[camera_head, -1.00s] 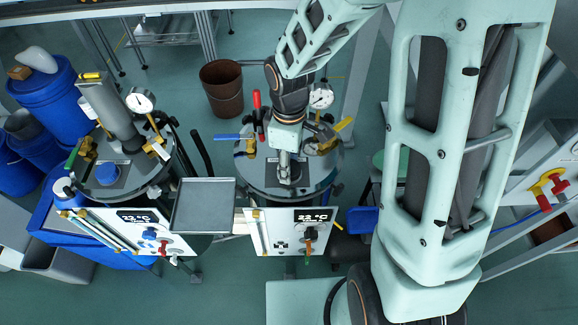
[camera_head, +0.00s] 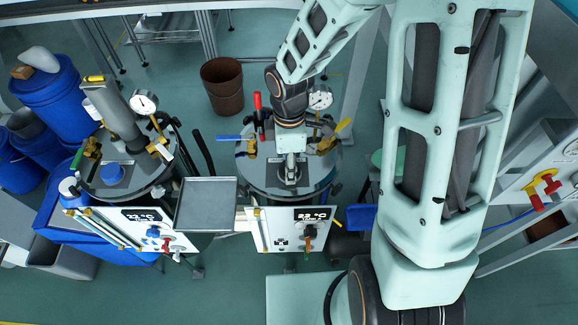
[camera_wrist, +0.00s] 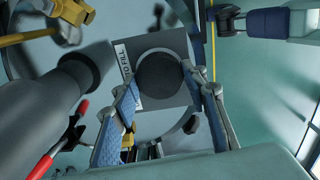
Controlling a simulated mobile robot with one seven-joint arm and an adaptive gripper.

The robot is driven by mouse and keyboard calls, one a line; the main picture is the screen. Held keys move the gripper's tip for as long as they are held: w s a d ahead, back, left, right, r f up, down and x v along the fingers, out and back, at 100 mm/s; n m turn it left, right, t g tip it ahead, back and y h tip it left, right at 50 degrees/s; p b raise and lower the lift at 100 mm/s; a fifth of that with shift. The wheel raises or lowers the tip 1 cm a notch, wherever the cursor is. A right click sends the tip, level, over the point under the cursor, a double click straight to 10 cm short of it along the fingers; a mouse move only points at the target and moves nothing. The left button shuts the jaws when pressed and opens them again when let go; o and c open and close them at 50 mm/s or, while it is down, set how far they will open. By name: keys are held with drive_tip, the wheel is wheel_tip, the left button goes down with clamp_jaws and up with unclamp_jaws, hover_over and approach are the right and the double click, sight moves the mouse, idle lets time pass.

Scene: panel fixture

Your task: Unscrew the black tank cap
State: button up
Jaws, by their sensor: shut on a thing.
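The black tank cap (camera_wrist: 160,76) is a round dark disc on a grey square plate (camera_wrist: 170,50) in the wrist view, with a white label beside it. My gripper (camera_wrist: 161,80) has one finger on each side of the cap, closed on it. In the head view my gripper (camera_head: 290,172) points down onto the lid of the right-hand tank (camera_head: 258,176). The cap is mostly hidden under the fingers there.
A red-handled valve (camera_head: 258,101), a blue lever (camera_head: 229,137), a yellow lever (camera_head: 344,126) and a pressure gauge (camera_head: 320,98) stand around my wrist. A second tank with a blue cap (camera_head: 112,174) is at left; a grey tray (camera_head: 205,204) lies between them.

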drive_tip(key=shift+s+d, duration=0.1)
drive_tip(key=shift+s, duration=0.05)
drive_tip(key=shift+n+p, duration=0.8)
drive_tip(key=shift+n, duration=0.3)
drive_tip(key=shift+f+n, duration=0.1)
drive_tip(key=shift+n, duration=0.6)
drive_tip(key=shift+p, duration=0.3)
drive_tip(key=shift+s+n+p, duration=0.1)
drive_tip(key=shift+n+p, duration=0.35)
drive_tip(key=shift+n, duration=0.05)
drive_tip(key=shift+n+p, duration=0.6)
drive_tip(key=shift+n, duration=0.6)
